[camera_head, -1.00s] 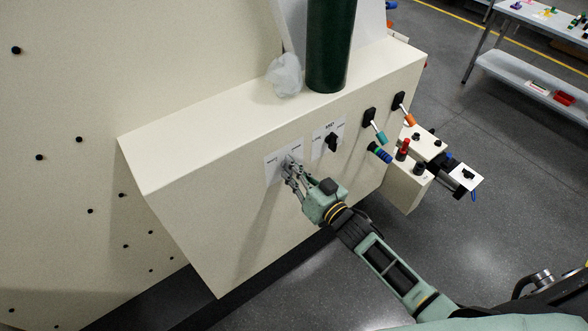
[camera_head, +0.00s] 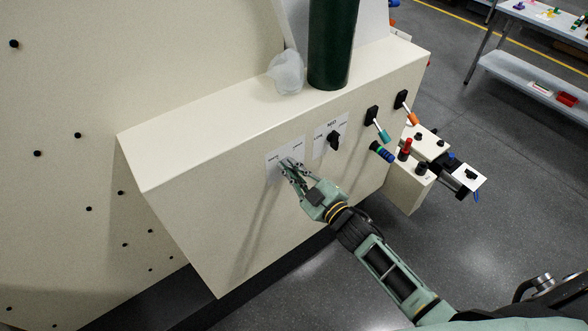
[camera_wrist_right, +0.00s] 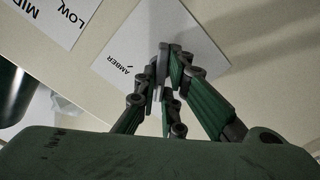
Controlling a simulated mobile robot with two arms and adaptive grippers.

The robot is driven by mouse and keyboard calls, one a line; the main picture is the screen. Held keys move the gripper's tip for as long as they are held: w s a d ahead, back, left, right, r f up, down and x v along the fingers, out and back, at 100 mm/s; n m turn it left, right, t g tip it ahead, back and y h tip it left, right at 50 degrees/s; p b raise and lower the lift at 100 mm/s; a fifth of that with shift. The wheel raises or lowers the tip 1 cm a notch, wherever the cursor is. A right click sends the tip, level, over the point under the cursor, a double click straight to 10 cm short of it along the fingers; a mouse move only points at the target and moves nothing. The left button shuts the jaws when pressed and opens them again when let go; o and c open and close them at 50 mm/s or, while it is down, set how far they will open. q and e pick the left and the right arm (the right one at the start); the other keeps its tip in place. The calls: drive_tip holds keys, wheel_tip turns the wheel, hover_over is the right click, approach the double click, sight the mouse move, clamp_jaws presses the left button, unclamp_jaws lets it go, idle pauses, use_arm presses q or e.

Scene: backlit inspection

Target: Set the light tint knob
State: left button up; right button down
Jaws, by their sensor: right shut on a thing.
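The light tint knob is hidden behind the fingers of my right gripper (camera_head: 287,168), at the left white label plate (camera_head: 272,173) on the front of the cream panel. In the right wrist view the gripper (camera_wrist_right: 167,84) has its fingers closed together over that label (camera_wrist_right: 185,35), where the word AMBER shows at one side. Little of the knob itself can be made out, so its setting cannot be read. My left gripper is in neither view.
A second label with a black knob (camera_head: 334,140) is just right of it. Farther right are a teal-tipped lever (camera_head: 381,133) and an orange-tipped lever (camera_head: 410,116). A dark green cylinder (camera_head: 332,45) and a crumpled pale bag (camera_head: 287,73) rest on the panel's top.

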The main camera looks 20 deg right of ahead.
drive_tip(key=shift+n, duration=0.7)
drive_tip(key=c, duration=1.9)
unclamp_jaws()
drive_tip(key=shift+o, duration=0.2)
drive_tip(key=shift+s, duration=0.1)
drive_tip(key=v, duration=1.2)
